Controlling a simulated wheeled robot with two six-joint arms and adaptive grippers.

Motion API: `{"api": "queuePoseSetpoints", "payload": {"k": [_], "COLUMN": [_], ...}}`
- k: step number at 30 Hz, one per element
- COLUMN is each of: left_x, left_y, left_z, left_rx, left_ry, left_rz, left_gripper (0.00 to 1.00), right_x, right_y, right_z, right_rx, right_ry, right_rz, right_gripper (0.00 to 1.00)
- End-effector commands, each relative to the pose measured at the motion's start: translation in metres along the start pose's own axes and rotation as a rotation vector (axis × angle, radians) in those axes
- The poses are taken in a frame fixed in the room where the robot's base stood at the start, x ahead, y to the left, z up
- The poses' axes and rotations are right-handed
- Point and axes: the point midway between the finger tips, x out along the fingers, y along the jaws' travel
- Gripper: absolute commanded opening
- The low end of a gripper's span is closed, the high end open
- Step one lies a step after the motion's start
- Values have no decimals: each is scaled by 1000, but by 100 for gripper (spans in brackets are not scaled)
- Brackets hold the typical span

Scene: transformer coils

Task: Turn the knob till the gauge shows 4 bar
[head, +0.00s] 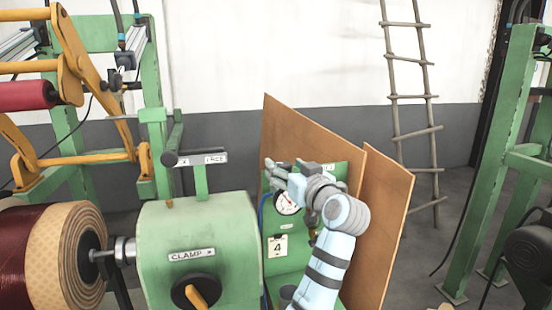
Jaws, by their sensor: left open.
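A round white gauge (286,204) with a red mark on its dial sits on a green panel (288,268). Its needle reading is too small to tell, and my gripper covers part of its upper edge. A white card (278,247) with a "4" is below the gauge. A small dark and brass fitting (313,236) shows beside my forearm, partly hidden; I cannot tell whether it is the knob. My left gripper (271,174) is open and empty, in front of the panel at the gauge's upper left. My right gripper is out of view.
A green machine housing labelled CLAMP (228,240) with a black and orange handle (196,292) stands left of the panel. A wound coil (70,250) is further left. Brown boards (385,215) lean behind the panel. A ladder (410,97) stands at the wall.

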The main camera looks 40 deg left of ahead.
Motion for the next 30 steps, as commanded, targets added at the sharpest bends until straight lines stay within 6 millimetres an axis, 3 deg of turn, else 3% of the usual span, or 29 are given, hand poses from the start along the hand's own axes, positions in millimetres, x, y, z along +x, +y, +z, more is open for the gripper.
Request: {"api": "queuePoseSetpoints", "payload": {"k": [5,13,22,30], "left_x": [18,20,20,20], "left_y": [0,-1,-1,-1], "left_z": [0,0,1,1], "left_rx": [0,-1,-1,-1], "left_ry": [1,0,0,-1], "left_rz": [8,9,8,17], "left_gripper": [56,55,7,7], "right_x": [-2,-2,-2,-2], "right_y": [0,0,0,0], "right_z": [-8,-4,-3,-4], "right_rx": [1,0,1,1], "right_ry": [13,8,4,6], "right_rz": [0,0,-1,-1], "right_gripper": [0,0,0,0]}}
